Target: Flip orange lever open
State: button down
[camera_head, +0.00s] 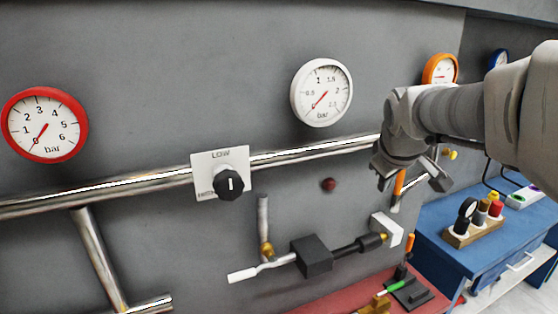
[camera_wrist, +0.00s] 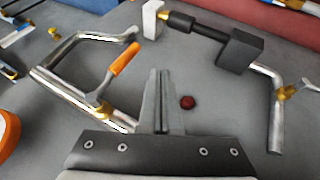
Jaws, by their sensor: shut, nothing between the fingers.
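The orange lever (camera_wrist: 125,60) has an orange grip on a metal stem. It sits on a brass valve (camera_wrist: 104,112) on a silver pipe in the wrist view, slanting up and right. In the head view the lever (camera_head: 399,184) shows partly, just below my gripper (camera_head: 400,150), which hides part of the pipe and valve. In the wrist view my gripper's fingers (camera_wrist: 161,75) are shut together and empty. They point toward the grey wall, to the right of the lever and apart from it in the picture.
A dark red knob (camera_wrist: 187,102) is right of my fingertips in the wrist view. A black box (camera_head: 312,256) on a pipe with a white-handled lever (camera_head: 248,274) is lower left. A LOW dial plate (camera_head: 207,171) and gauges line the wall. A blue bench (camera_head: 450,240) stands right.

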aim_at(401, 174)
jog(key=w+d, duration=0.1)
jog(key=d, duration=0.1)
jog(key=w+d+f, duration=0.1)
jog(key=w+d, duration=0.1)
jog(key=shift+f+p, duration=0.15)
jog(key=shift+p, duration=0.25)
jog(key=shift+d+f+b, duration=0.1)
jog(key=shift+f+b, duration=0.05)
jog(key=shift+b, duration=0.25)
